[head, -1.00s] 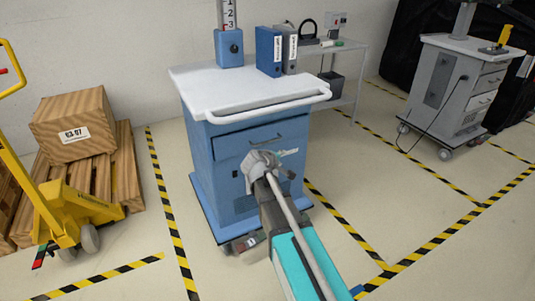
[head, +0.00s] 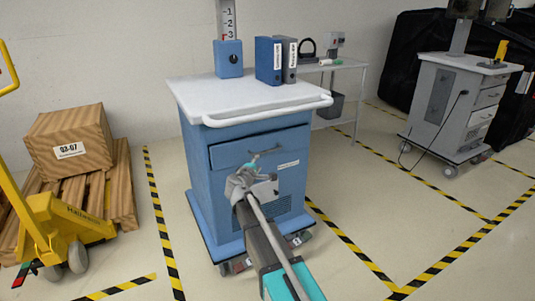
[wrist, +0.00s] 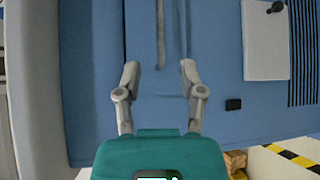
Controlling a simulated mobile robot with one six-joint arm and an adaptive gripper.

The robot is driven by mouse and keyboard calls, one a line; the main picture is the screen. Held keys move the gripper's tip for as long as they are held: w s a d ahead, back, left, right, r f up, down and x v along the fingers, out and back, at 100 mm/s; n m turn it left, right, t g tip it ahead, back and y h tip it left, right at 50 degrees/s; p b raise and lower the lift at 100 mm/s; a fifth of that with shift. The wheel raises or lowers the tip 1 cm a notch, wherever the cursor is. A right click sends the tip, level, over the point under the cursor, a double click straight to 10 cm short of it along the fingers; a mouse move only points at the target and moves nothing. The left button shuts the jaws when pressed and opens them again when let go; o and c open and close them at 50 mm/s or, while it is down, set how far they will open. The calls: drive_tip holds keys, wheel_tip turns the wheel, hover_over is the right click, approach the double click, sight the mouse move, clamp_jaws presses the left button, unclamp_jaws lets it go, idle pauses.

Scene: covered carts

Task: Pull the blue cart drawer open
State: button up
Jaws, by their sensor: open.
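The blue cart (head: 200,165) stands in the middle of the head view with a white top. Its drawer (head: 225,155) is at the upper front, with a dark line along its top edge and a thin grey bar handle (head: 266,138). I cannot tell whether the drawer is slightly out. My gripper (head: 252,160) is in front of the drawer front, below the handle in the picture. In the wrist view the gripper (wrist: 159,72) is open and empty. The handle (wrist: 160,35) runs lengthwise there, its near end between the fingertips. Contact is not clear.
Binders (head: 270,60) and a blue box (head: 228,58) stand on the cart top, behind a white push rail (head: 265,110). A yellow pallet truck (head: 60,230) and crate (head: 70,140) are at left. A grey cart (head: 440,105) stands at right. Striped floor lines surround the cart.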

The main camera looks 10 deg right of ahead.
sight(268, 151)
drive_tip(key=shift+w, duration=0.1)
drive_tip(key=b+x, duration=0.2)
drive_tip(key=x, duration=1.1)
drive_tip(key=shift+w+d, duration=0.15)
drive_tip(key=shift+w, duration=0.15)
